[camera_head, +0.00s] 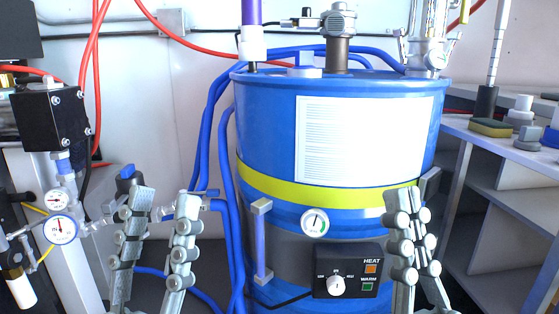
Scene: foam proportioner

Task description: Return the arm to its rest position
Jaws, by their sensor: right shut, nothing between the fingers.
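My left gripper (164,196) is at the lower left with its two fingers pointing up and apart, and nothing is between them. My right gripper (408,198) is at the lower right, in front of the drum's right side. Its fingers are closed together and hold nothing. The blue drum (265,130) with a yellow band stands in the centre, behind both grippers. Most of both arms is out of view below.
The drum's heater box (347,270) with a white knob and a gauge (314,222) are between my grippers. A pump with gauges (60,228) stands at the left. Blue hoses (226,170) run beside the drum.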

